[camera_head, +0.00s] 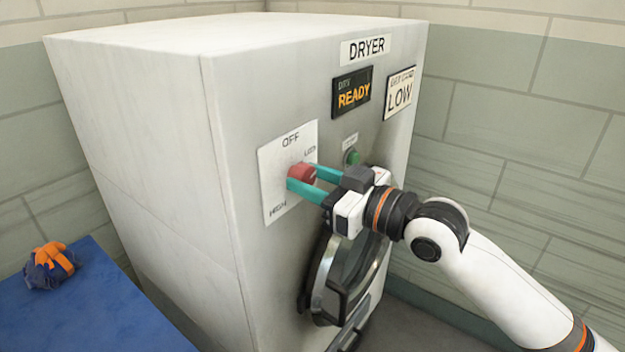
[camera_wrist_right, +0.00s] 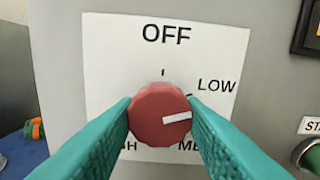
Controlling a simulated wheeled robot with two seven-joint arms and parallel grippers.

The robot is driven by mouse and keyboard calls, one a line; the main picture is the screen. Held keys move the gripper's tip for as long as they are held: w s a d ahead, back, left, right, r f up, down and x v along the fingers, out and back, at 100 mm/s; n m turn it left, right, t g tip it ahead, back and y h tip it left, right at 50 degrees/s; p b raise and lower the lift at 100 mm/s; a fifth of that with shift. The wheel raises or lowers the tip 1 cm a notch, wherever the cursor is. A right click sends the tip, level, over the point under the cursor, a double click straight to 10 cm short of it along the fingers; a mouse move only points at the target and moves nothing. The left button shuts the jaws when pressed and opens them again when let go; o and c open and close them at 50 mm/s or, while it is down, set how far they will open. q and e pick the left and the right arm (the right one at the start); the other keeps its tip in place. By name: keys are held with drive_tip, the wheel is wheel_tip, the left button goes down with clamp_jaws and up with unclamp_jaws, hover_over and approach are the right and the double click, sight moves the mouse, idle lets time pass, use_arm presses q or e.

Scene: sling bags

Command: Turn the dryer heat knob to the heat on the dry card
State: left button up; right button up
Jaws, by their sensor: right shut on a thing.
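The red heat knob (camera_head: 301,173) is on a white dial plate (camera_head: 275,196) on the dryer's front. My right gripper (camera_head: 304,180) is shut on it, with one teal finger on each side. In the right wrist view the knob (camera_wrist_right: 158,116) has a white mark pointing right, just below the tick by LOW and above the partly hidden MED label. OFF is at the top; HIGH is partly covered by my left-hand finger. The dry card (camera_head: 400,94) on the dryer reads LOW. My left gripper is not in view.
A dark display (camera_head: 352,92) reads READY beside the card. A green start button (camera_head: 352,157) is right of the dial, close to my right gripper. The round dryer door (camera_head: 322,275) is below. An orange and blue bundle (camera_head: 50,264) lies on a blue surface (camera_head: 85,310) at left.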

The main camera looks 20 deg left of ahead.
drive_tip(key=shift+f, duration=0.15)
drive_tip(key=o, duration=1)
drive_tip(key=b+v, duration=0.2)
drive_tip(key=v, duration=1)
drive_tip(key=shift+w, duration=0.1)
